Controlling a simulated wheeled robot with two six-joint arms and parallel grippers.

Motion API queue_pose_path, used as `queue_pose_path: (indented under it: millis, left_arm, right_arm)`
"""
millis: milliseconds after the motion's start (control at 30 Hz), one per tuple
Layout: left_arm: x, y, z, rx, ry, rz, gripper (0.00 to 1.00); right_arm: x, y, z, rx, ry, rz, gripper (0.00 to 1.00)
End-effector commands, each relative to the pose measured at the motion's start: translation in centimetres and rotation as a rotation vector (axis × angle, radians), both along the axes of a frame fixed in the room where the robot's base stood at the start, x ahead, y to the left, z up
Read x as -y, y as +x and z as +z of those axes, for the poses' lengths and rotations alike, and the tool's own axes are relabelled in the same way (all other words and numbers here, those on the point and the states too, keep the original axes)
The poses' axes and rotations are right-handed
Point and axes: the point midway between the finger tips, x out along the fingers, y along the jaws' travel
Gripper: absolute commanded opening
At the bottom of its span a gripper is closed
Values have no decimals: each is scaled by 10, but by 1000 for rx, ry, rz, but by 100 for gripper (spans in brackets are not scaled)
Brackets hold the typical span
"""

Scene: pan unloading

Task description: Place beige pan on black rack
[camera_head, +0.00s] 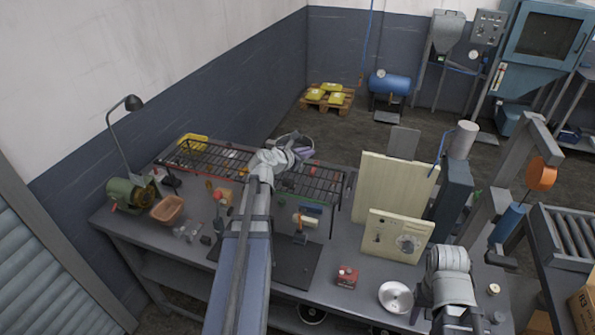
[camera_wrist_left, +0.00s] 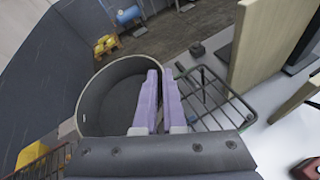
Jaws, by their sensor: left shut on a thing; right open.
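The pan is a round, deep, grey-beige vessel; its rim (camera_head: 283,137) shows behind my left wrist, and its open inside (camera_wrist_left: 112,100) faces up in the left wrist view. My left gripper (camera_head: 303,152) is shut on the pan's near right wall, its purple fingers (camera_wrist_left: 161,95) pressed together there.
A red-edged rack (camera_head: 207,157) stands left of the pan. Tall beige panels (camera_head: 395,187) stand right of the black rack.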

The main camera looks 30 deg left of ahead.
Motion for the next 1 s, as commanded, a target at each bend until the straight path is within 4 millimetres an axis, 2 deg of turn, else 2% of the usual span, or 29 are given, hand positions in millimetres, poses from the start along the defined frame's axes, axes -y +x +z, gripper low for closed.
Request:
queue_pose_path:
  millis: [167, 433, 767, 1000]
  left_arm:
    - [0, 0, -17, 0, 0, 1, 0]
    - [0, 0, -58, 0, 0, 1, 0]
    - [0, 0, -66, 0, 1, 1, 0]
    - [0, 0, -94, 0, 1, 1, 0]
  right_arm:
    - [0, 0, -17, 0, -1, 3, 50]
    - [0, 0, -58, -1, -2, 11, 50]
    - [0, 0, -66, 0, -3, 13, 50]
    - [0, 0, -94, 0, -3, 13, 50]
